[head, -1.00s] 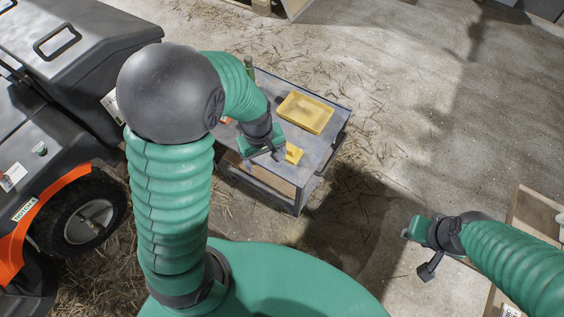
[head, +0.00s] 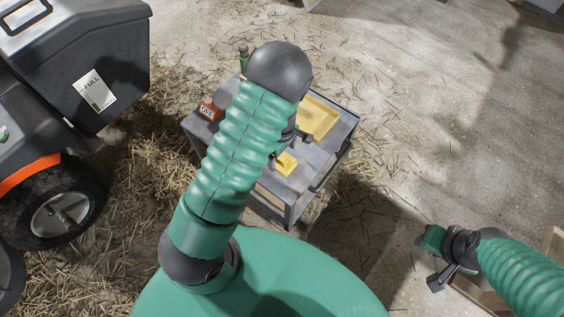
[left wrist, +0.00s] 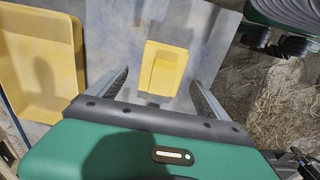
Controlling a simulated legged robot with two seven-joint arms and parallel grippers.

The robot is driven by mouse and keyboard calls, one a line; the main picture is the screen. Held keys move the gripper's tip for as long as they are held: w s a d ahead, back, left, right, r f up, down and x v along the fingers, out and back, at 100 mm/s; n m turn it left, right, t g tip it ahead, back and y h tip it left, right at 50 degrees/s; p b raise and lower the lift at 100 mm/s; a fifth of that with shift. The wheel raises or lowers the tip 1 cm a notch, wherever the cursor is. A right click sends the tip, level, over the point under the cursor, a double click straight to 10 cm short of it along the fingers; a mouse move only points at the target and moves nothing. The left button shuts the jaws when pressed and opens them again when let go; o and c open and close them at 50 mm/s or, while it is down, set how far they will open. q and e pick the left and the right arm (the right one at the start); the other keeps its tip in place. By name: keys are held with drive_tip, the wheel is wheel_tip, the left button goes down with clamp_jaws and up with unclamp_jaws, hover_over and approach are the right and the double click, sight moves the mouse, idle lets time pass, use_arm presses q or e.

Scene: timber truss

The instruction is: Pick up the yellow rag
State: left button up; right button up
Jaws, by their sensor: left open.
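The yellow rag (head: 287,164) looks like a small folded yellow piece on the grey cart top (head: 310,160), near the cart's front edge. In the left wrist view the rag (left wrist: 166,68) lies between the two spread fingers of my open left gripper (left wrist: 160,82), with visible space on both sides. I cannot tell the height gap. In the head view my left gripper is mostly hidden behind my arm, just above the rag. My right gripper (head: 433,243) hangs away from the cart at the right; its jaw opening is unclear.
A yellow tray (head: 319,118) sits on the cart behind the rag. A red can (head: 209,109) and a green bottle (head: 243,60) stand at the cart's left and back. A dark machine with a wheel (head: 62,212) is at the left.

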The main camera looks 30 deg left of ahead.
sight(282, 156)
use_arm(q)
wheel_tip(282, 156, down, 4)
drive_tip(key=shift+r+b, duration=0.2)
drive_tip(key=shift+b, duration=0.3)
drive_tip(key=shift+s, duration=0.1)
use_arm(e)
drive_tip(key=shift+d+f, duration=0.1)
drive_tip(key=shift+f, duration=0.7)
use_arm(q)
drive_tip(key=shift+r, duration=0.1)
drive_tip(key=shift+c, duration=0.4)
drive_tip(key=c, duration=1.4)
